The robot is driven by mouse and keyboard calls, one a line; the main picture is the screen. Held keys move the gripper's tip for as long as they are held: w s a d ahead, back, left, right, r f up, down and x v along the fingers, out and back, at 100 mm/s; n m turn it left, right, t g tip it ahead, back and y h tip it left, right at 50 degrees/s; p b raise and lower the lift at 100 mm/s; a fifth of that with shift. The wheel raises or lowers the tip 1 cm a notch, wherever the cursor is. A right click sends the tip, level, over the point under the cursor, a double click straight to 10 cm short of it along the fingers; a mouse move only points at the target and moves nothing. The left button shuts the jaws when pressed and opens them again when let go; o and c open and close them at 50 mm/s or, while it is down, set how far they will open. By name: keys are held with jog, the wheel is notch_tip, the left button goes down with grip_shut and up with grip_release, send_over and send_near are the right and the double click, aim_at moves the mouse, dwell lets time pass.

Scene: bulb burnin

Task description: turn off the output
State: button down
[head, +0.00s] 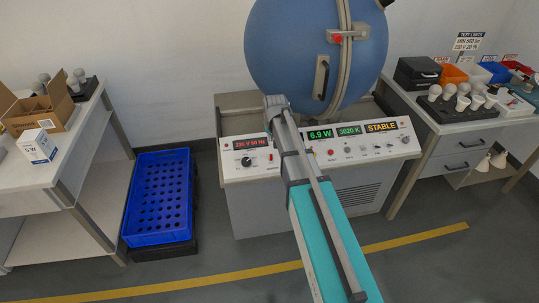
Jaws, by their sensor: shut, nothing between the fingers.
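The control console (235,177) stands below the big blue sphere (280,45). Its left display (252,143) reads 230 V 50 Hz in red, with a black knob (246,161) below it. The other displays are lit: 6.9 W (320,134), 3020 K (349,130) and STABLE (381,127). A small red button (330,152) and several small controls sit below these. My arm reaches across the console between the left display and the 6.9 W display, hiding part of the panel. My gripper cannot be made out; the far end of the arm hides it.
A blue crate (158,239) stands on the floor at left, beside a table with a cardboard box (38,108). The right bench holds a black tray (452,114) of bulbs and several coloured bins. A yellow line (405,241) crosses the open floor in front.

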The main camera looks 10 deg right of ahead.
aim_at(269, 158)
jog(key=shift+f, duration=0.15)
dwell(0.3)
jog(key=b+x, duration=0.9)
jog(key=shift+w+f, duration=0.1)
jog(key=shift+f, duration=0.2)
dwell(0.4)
jog(key=shift+a+b, duration=0.25)
jog(key=shift+b, duration=0.05)
dwell(0.4)
